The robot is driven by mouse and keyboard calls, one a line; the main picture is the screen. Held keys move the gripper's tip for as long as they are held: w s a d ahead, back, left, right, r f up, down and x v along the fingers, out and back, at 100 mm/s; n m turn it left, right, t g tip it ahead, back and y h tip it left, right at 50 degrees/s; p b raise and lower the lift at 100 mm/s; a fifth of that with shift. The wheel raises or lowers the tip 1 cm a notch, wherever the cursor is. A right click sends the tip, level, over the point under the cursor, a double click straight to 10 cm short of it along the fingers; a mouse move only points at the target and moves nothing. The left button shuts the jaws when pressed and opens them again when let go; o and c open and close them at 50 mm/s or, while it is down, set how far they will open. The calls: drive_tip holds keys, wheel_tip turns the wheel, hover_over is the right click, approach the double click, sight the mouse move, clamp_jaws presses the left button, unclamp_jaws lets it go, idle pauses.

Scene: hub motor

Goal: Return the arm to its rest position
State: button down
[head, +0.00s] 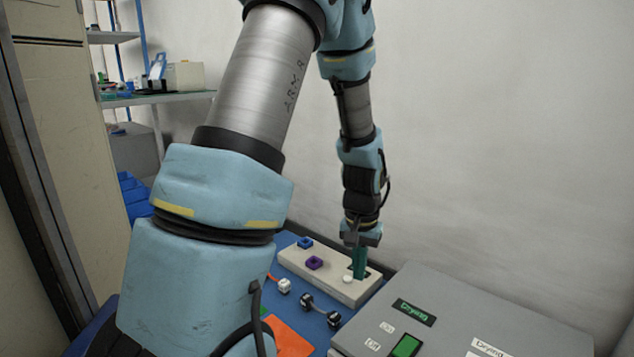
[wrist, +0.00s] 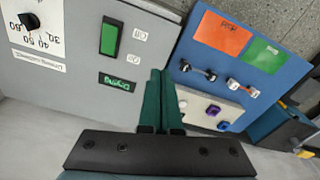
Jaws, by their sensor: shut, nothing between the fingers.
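My gripper (head: 359,276) hangs straight down at the end of my arm. Its dark green fingers are over the right end of a cream block (head: 318,278) on the blue work surface. I cannot tell whether the tips touch the block. In the wrist view the fingers of my gripper (wrist: 161,75) lie together, with nothing held between them. My arm reaches forward and down, and its large links cover much of the left and middle of the head view.
The block carries a blue part (head: 305,242), a purple part (head: 314,263) and a white knob (head: 348,279). A grey drying cabinet (head: 455,305) stands close on the right. Dumbbell-shaped parts (wrist: 197,70) lie beside orange (wrist: 222,32) and green (wrist: 262,58) cards. A wall rises behind.

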drive_tip(key=s+a+r+n+t, duration=0.1)
drive_tip(key=s+a+r+n, duration=0.2)
drive_tip(key=a, duration=0.5)
drive_tip(key=s+a+r+n, duration=0.1)
drive_tip(key=s+a+r, duration=0.4)
drive_tip(key=a, duration=0.4)
wheel_tip(320, 180, up, 36)
drive_tip(key=w+p, duration=0.1)
drive_tip(key=p, duration=3.4)
drive_tip(key=shift+d, duration=0.15)
